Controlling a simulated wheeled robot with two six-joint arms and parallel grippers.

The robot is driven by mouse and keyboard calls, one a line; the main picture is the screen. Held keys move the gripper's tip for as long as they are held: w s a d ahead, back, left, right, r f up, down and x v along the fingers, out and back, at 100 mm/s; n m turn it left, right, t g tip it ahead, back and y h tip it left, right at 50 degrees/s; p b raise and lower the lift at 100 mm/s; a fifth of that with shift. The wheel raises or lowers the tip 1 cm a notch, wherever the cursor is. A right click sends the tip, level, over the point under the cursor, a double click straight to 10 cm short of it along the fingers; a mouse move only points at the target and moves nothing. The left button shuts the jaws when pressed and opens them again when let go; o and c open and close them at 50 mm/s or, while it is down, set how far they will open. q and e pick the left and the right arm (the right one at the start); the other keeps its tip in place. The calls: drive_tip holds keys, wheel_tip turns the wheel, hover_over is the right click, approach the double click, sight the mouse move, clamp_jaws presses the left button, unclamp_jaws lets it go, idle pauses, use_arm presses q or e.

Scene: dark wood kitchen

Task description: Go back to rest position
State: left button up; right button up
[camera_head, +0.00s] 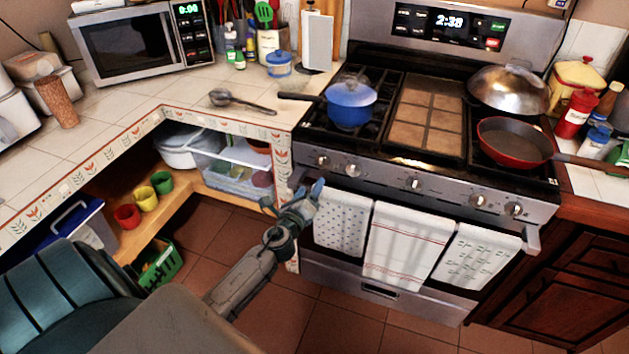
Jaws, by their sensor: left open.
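My left gripper (306,192) is in front of the stove, at the left end of the oven handle, next to the dotted towel (342,225). Its fingers are open and I see nothing held between them. Whether the fingers touch the handle or the towel I cannot tell. My left arm reaches up to it from the bottom left. My right gripper is not in view.
The stove (430,185) holds a blue pot (350,104), a red pan (515,142) and a domed lid (508,90). A ladle (240,101) lies on the tiled counter (190,90). Open shelves with colored cups (146,198) are at left. Floor (270,320) shows below the oven.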

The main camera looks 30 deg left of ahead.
use_arm(q)
drive_tip(key=shift+s+d, duration=0.1)
drive_tip(key=shift+s, duration=0.45)
drive_tip(key=s+f+n+g, duration=0.3)
drive_tip(key=s+f+n, duration=0.15)
drive_tip(key=f, duration=0.65)
drive_tip(key=s+f+n+g, duration=0.3)
drive_tip(key=s+f, duration=0.3)
drive_tip(key=f, duration=0.6)
drive_tip(key=s+f+n+g, duration=0.35)
drive_tip(key=s+f, duration=0.25)
drive_tip(key=f, duration=0.5)
drive_tip(key=s+d+f+n+g+h, duration=0.1)
drive_tip(key=s+d+f+n+g, duration=0.1)
drive_tip(key=s+f, duration=0.4)
drive_tip(key=s+d+f+n+g+h, duration=0.1)
drive_tip(key=s+f+n, duration=0.5)
drive_tip(key=s, duration=1)
drive_tip(key=s+d+f+n+g+h, duration=0.1)
drive_tip(key=s+d+f+n+g, duration=0.3)
drive_tip(key=s+f, duration=0.3)
drive_tip(key=s+d+n, duration=0.1)
drive_tip(key=s, duration=0.3)
drive_tip(key=shift+s+d, duration=0.3)
